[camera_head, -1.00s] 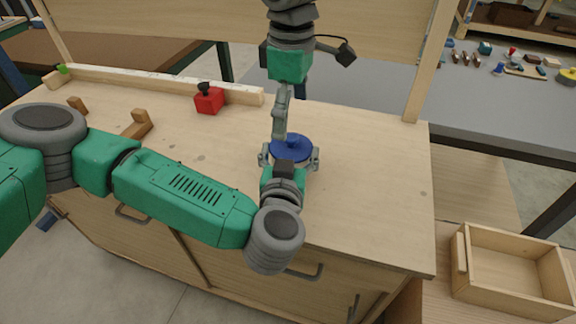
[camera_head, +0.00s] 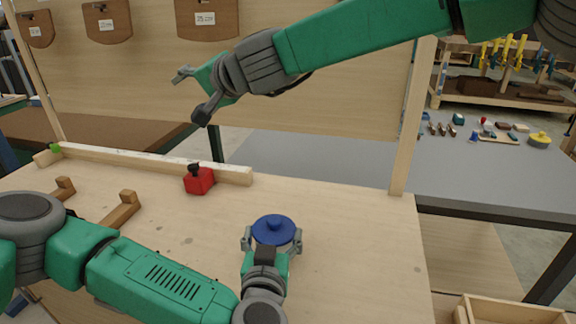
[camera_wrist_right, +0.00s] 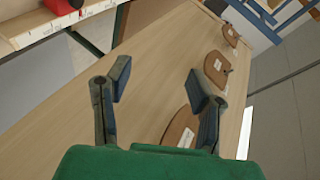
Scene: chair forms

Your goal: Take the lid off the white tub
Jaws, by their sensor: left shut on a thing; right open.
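The blue lid (camera_head: 273,230) with its small knob is on the workbench in the head view, between the fingers of my left gripper (camera_head: 272,241). The white tub is almost wholly hidden under the lid and behind the gripper. My left gripper is shut around the tub just below the lid's rim. My right gripper (camera_head: 190,95) is raised in front of the upright back board, well above and left of the lid. In the right wrist view this gripper (camera_wrist_right: 158,85) is open with nothing between its fingers.
A red block with a dark knob (camera_head: 198,181) stands near the back rail (camera_head: 150,165). Wooden pegs (camera_head: 120,209) lie at the left. Brown tags (camera_head: 207,18) hang on the back board. A wooden box (camera_head: 510,312) is at lower right. The bench right of the lid is clear.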

